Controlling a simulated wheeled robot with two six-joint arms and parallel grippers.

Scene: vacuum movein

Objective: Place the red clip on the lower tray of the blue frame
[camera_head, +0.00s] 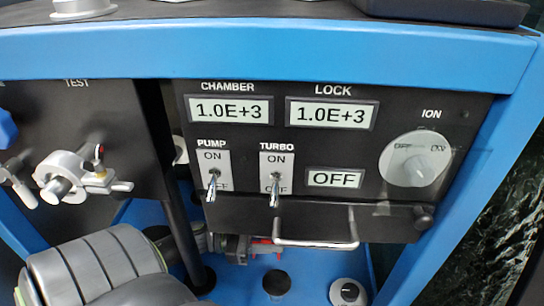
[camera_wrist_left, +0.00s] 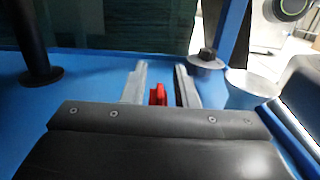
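The red clip (camera_head: 264,246) is low in the head view, below the black control panel, at the lower blue tray (camera_head: 235,290). The wrist view shows the red clip (camera_wrist_left: 157,95) between the two grey fingers of my left gripper (camera_wrist_left: 160,80). The fingers stand apart, with a gap visible beside the clip. The clip's lower part is hidden by the gripper body. In the head view my left gripper (camera_head: 240,247) reaches in under the panel from the left, partly hidden by a black post. My right gripper is not in view.
The panel with a metal handle (camera_head: 316,242) overhangs the tray. A black post (camera_head: 185,225) stands left of the gripper. A black knob (camera_head: 277,283) and a pale round fitting (camera_head: 347,293) are in front. The wrist view shows a white cylinder (camera_wrist_left: 250,88) at right.

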